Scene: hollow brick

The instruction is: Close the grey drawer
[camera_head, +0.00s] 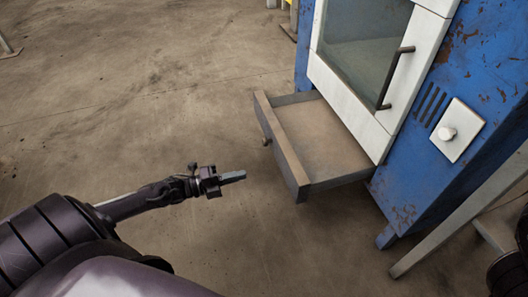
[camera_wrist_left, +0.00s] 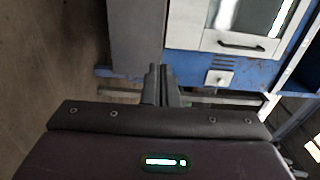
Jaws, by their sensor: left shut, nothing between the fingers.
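The grey drawer (camera_head: 322,138) is pulled out from the bottom of a blue cabinet, below its white-framed door. It looks empty inside. Its front panel (camera_head: 281,150) faces left and carries a small round knob (camera_head: 266,141). My left gripper (camera_head: 241,175) is shut and empty, to the left of the front panel's near end, with a visible gap in the head view. In the left wrist view the shut fingers (camera_wrist_left: 160,72) point toward the lower edge of a grey panel (camera_wrist_left: 137,38), which looks like the drawer. Contact cannot be told there. My right gripper is not in view.
The blue cabinet (camera_head: 407,190) has a glass door with a dark bar handle (camera_head: 394,77) and a white plate with a knob (camera_head: 455,131). A grey slanted beam (camera_head: 455,218) stands at the right. The concrete floor left of the drawer is clear.

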